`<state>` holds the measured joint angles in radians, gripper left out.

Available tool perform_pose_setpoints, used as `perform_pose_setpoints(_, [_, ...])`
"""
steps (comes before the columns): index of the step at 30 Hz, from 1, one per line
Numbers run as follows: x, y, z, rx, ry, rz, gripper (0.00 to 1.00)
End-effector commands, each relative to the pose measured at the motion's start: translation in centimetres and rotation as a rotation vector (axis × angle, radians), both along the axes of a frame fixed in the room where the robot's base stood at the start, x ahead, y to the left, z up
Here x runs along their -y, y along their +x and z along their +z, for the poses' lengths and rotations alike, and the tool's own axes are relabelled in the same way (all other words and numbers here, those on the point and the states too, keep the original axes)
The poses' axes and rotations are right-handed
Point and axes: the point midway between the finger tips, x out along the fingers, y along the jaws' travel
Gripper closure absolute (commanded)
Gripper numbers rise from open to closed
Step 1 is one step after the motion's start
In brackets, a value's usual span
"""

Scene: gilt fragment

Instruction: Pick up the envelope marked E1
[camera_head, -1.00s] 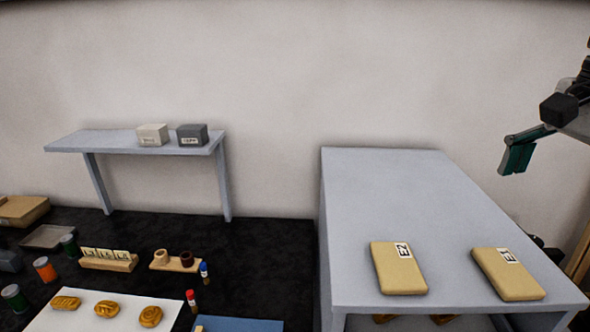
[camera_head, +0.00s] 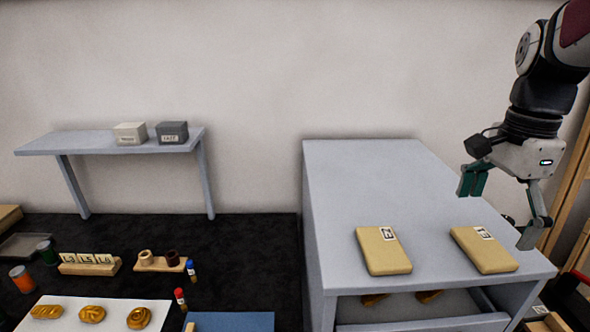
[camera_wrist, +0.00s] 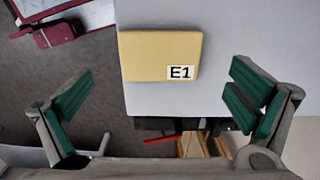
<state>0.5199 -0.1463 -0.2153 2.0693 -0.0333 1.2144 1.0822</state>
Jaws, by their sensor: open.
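The envelope marked E1 (camera_wrist: 160,56) is a tan, flat, padded block with a white label at one corner. In the head view it is the right-hand envelope (camera_head: 482,252), lying near the front right corner of the grey table (camera_head: 375,185). My gripper (camera_head: 502,210) is open and empty, beyond and above the envelope at the table's right side. In the wrist view my gripper (camera_wrist: 163,98) shows its green-padded fingers wide apart, with the envelope ahead between them and not touched. A similar envelope (camera_head: 384,252) lies to the left; its label is too blurred to read now.
An open drawer (camera_head: 420,308) with golden pieces is under the table's front edge. A wooden frame (camera_head: 565,190) stands at the right. The table's back half is clear. A wall shelf (camera_head: 80,143) with two boxes is at the left.

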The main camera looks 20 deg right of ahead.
Motion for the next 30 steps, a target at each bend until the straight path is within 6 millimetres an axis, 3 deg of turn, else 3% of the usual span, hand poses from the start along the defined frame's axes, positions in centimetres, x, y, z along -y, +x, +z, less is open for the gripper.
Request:
perform_pose_setpoints(9, [0.5,-0.1,-4.2,-0.003,0.003,0.0,0.0])
perform_pose_setpoints(19, [0.5,-0.1,-4.9,0.0,0.001,0.0,0.0])
perform_pose_setpoints(24, [0.5,-0.1,-4.8,-0.001,0.001,0.0,0.36])
perform_pose_setpoints(30, [0.5,-0.1,-4.9,-0.002,0.001,0.0,0.36])
